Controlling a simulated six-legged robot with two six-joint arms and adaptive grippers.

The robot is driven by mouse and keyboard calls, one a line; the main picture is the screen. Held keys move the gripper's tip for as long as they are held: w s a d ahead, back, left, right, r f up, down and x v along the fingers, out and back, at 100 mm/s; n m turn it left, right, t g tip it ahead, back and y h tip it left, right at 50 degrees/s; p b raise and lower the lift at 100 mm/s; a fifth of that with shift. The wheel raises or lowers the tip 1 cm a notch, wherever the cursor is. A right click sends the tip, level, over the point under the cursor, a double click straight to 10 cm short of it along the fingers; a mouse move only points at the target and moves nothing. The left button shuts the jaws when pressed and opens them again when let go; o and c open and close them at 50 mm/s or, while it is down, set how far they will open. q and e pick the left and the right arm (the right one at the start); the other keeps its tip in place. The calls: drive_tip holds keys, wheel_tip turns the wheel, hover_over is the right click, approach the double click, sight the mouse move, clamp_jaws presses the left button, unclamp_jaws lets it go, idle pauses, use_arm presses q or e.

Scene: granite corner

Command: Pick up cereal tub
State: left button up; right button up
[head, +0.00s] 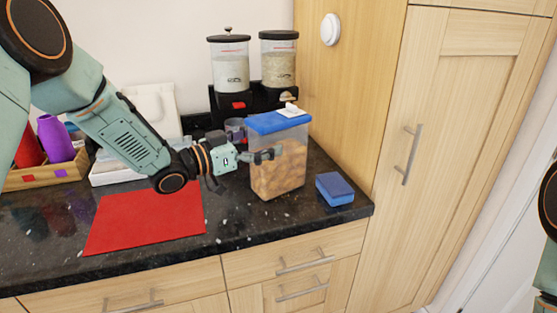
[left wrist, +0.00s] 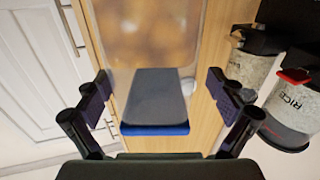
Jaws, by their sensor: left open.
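The cereal tub (head: 278,172) is a clear container with tan cereal and a blue lid with a white cap. It stands upright on the dark counter. My left gripper (head: 264,156) is open at the tub's left side, in front of its upper part in the head view. I cannot tell whether it touches. The left wrist view shows the two fingers spread apart, with the blurred cereal (left wrist: 150,32) of the tub ahead. A grey slab with a blue edge sits between the fingers there; I cannot tell what it is. My right gripper is not in view.
A blue sponge (head: 335,189) lies right of the tub near the counter corner. Two dispensers (head: 252,75) stand behind it, and also show in the left wrist view (left wrist: 291,108). A red mat (head: 146,222) lies left. A tall wooden cabinet (head: 459,130) bounds the right side.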

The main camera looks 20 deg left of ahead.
sight(278, 134)
use_arm(q)
drive_tip(key=w+d, duration=0.1)
drive_tip(key=w+d+r, duration=0.1)
drive_tip(key=d, duration=0.1)
drive_tip(key=shift+w+d+f, duration=0.1)
drive_tip(key=shift+w, duration=0.1)
drive_tip(key=shift+w+a+f, duration=0.15)
drive_tip(key=shift+w+a, duration=0.05)
drive_tip(key=shift+w, duration=0.05)
drive_tip(key=shift+s+d, duration=0.2)
drive_tip(key=c, duration=0.5)
drive_tip(key=shift+w+a, duration=0.1)
drive_tip(key=shift+a, duration=0.05)
drive_tip(key=c, duration=1.4)
